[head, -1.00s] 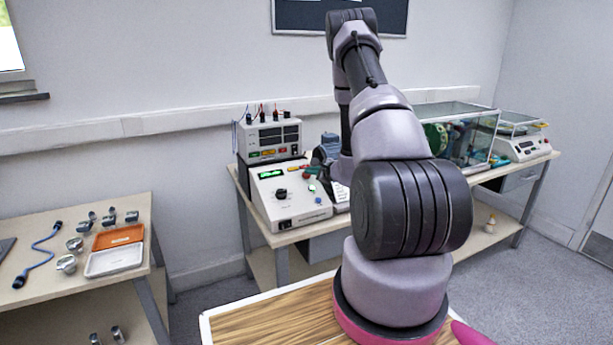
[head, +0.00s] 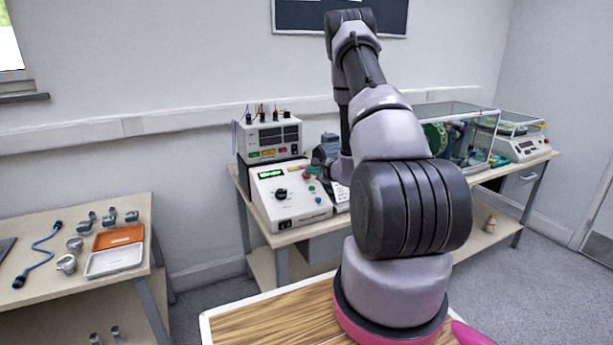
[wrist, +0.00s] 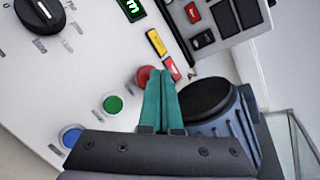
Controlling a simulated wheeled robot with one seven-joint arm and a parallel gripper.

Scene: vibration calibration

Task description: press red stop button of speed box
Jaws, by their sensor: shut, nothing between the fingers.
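The speed box (head: 275,205) is a pale sloped console on the back bench, with a green display and a black knob (wrist: 40,14). In the wrist view its red stop button (wrist: 143,75) lies right at my fingertips, partly hidden behind them. A green button (wrist: 113,104) and a blue button (wrist: 71,135) are in line with it, to the lower left. My gripper (wrist: 161,73) has its teal fingers shut together with nothing between them. I cannot tell whether the tips touch the red button. In the head view my arm hides most of the gripper.
A dark motor with a ribbed blue-grey body (wrist: 215,110) stands close to the right of my fingers. A metered instrument box (head: 270,138) stands behind the speed box. A clear-walled case (head: 465,140) is farther right. A side table (head: 60,290) with trays is at left.

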